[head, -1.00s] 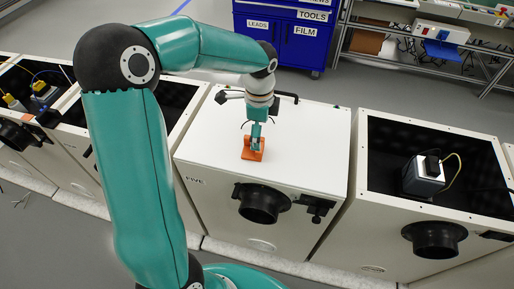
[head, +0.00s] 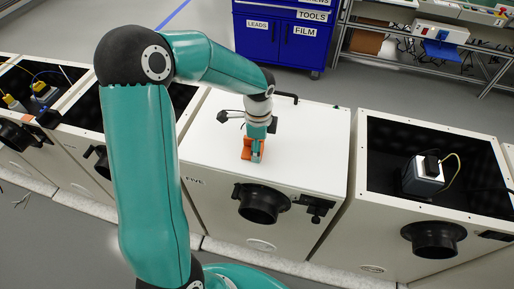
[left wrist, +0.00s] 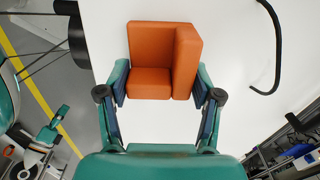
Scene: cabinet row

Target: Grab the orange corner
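The orange corner (head: 247,146) is a small L-shaped block on the white lid of the cabinet marked FIVE (head: 215,165). My left gripper (head: 257,156) reaches down to it from above and partly hides it in the head view. In the left wrist view the orange corner (left wrist: 150,60) lies between the two fingers of my left gripper (left wrist: 160,100), which are spread apart. The fingertips are at its left and right sides; I cannot tell whether they touch it. My right gripper is in neither view.
An open cabinet (head: 385,150) on the right holds a grey device (head: 422,176). More open cabinets stand on the left. A blue drawer cart (head: 282,40) stands behind.

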